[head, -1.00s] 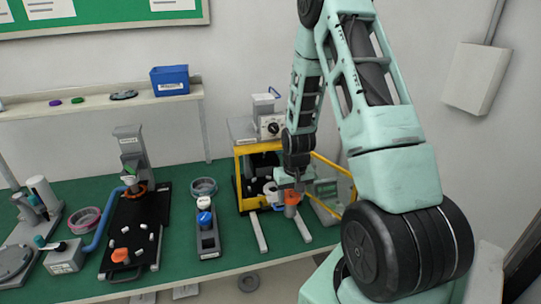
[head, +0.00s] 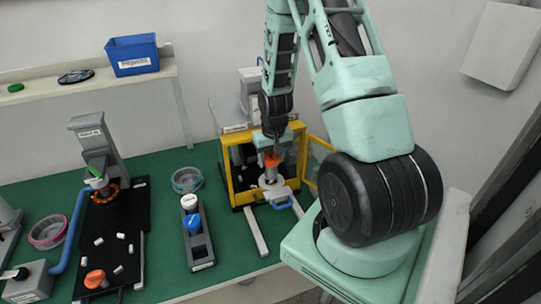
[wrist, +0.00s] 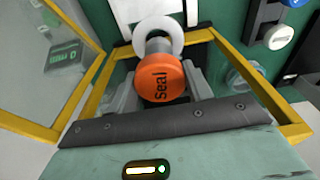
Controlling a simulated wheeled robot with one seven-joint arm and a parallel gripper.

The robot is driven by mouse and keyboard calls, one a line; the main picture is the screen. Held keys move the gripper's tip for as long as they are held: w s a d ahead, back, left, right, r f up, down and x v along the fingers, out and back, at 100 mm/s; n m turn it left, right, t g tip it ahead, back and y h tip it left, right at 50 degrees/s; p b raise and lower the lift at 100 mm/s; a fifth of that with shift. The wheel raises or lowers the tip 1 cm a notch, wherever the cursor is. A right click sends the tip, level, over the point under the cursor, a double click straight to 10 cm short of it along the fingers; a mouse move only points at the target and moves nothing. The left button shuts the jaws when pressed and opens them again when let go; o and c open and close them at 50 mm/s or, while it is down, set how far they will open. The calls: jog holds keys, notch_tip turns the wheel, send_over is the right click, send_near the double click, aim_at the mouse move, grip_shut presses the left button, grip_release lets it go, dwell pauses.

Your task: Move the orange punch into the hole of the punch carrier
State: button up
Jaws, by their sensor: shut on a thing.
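The orange punch (head: 271,160), its round cap marked "Seal" (wrist: 161,80), is held in my gripper (head: 271,152). The grey fingers are shut around the cap in the wrist view, with the cap facing the camera. A white ring (head: 268,183) on a grey plate with a blue handle (head: 283,204), which looks like the punch carrier, sits at the front of the yellow frame. The punch is just above or at this ring (wrist: 177,29). Its lower end and the hole are hidden, so I cannot tell whether it is inside.
The yellow frame (head: 231,170) surrounds my gripper closely, with its clear door open at right. A grey holder (head: 197,247) with white and blue knobs stands to the left. A black board (head: 118,222) carries another orange-capped piece (head: 95,279). Green table lies between.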

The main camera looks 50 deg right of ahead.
aim_at(271, 171)
jog(key=shift+f, duration=0.5)
jog(key=shift+f, duration=0.1)
jog(key=shift+f+b, duration=0.9)
jog(key=shift+b, duration=0.05)
jog(key=shift+f, duration=0.1)
jog(key=shift+f+b, duration=0.95)
jog(key=shift+f, duration=0.2)
